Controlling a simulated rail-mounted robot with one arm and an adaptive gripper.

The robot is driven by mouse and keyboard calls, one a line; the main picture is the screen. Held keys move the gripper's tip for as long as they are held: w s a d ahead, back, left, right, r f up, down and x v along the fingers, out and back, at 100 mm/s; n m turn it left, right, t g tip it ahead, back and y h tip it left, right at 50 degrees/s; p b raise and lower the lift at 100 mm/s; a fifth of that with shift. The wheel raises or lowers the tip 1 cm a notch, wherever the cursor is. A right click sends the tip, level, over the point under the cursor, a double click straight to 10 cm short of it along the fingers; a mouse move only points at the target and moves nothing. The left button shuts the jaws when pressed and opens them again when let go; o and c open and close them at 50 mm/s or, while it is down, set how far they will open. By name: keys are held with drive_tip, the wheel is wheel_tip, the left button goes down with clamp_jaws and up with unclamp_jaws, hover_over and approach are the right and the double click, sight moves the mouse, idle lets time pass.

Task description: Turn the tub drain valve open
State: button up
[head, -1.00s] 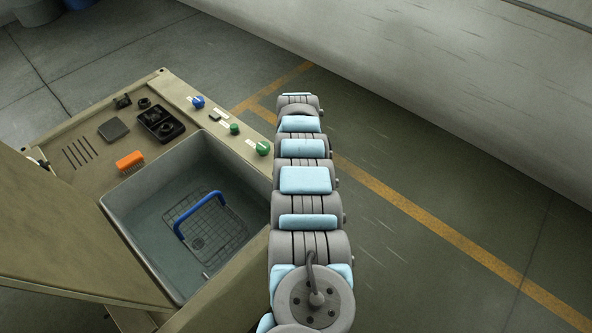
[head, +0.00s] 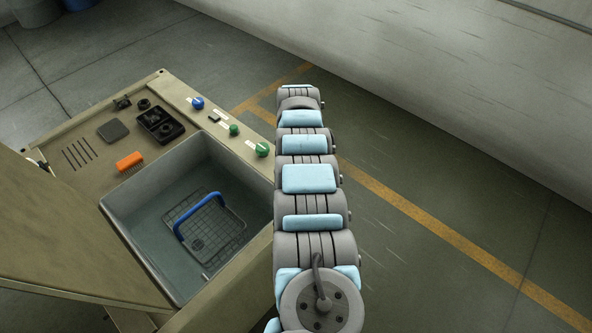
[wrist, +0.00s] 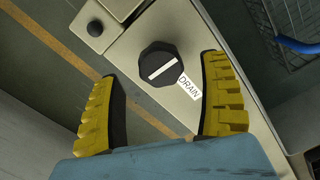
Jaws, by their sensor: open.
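In the wrist view, the drain valve knob (wrist: 160,64) is black and faceted with a white bar across its face. The bar slants from lower left to upper right. A white label (wrist: 189,86) reading DRAIN sits beside it on the beige panel. My gripper (wrist: 160,70) is open, its yellow ribbed fingers on the left and right of the knob. The knob shows in the gap near the fingertips; I cannot tell whether they touch it. In the head view, the tub (head: 150,252) is a grey basin; my arm hides the gripper, and the drain knob cannot be made out.
A wire basket (head: 212,229) with a blue handle sits in the tub. Blue (head: 197,103) and green (head: 262,149) knobs line the panel. An orange brush (head: 130,160) and black tray (head: 160,125) lie on the top. A raised beige panel (head: 70,235) stands at left.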

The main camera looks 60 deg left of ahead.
wheel_tip(320, 180, up, 9)
idle(0.3)
drive_tip(key=shift+r, duration=0.1)
idle(0.4)
